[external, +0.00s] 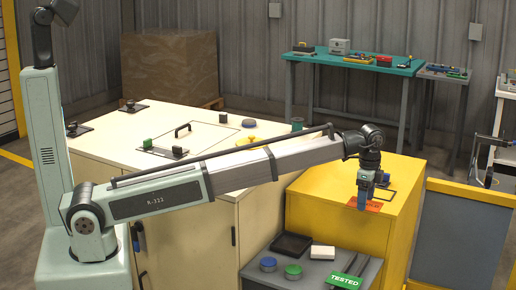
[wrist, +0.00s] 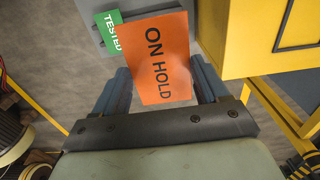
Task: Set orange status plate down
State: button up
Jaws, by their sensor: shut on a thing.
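The orange status plate (wrist: 163,58) reads "ON HOLD" and sits between the two blue fingers of my gripper (wrist: 160,88) in the wrist view. My gripper is shut on it. In the external view the plate (external: 374,207) hangs below my gripper (external: 366,193), in front of the yellow cabinet's top. It looks held in the air, but its height is hard to tell. A green plate reading "TESTED" (external: 345,281) lies on the grey cart and is partly covered by the orange plate in the wrist view (wrist: 109,25).
The yellow cabinet (external: 330,196) has a black outlined square on top, partly hidden by my gripper. The grey cart (external: 300,281) holds a black tray (external: 291,245), a white block (external: 322,252), a blue puck (external: 268,264) and a green puck (external: 293,271). A cream workbench (external: 110,135) stands left.

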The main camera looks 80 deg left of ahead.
notch_tip(320, 180, up, 19)
jog(key=s+a+n, duration=0.2)
jog(key=a+n, duration=0.2)
jog(key=a, duration=1.8)
jog(key=s+a+n, duration=0.2)
jog(key=a+n, duration=0.1)
jog(key=a, duration=1.8)
jog(key=n, duration=1.1)
send_over(182, 116)
notch_tip(182, 116, down, 4)
jog(key=shift+s+d+f, duration=0.1)
jog(key=shift+d+f, duration=0.05)
jog(key=shift+f, duration=2.55)
jog(key=shift+d+f, duration=0.15)
jog(key=shift+f, duration=2.55)
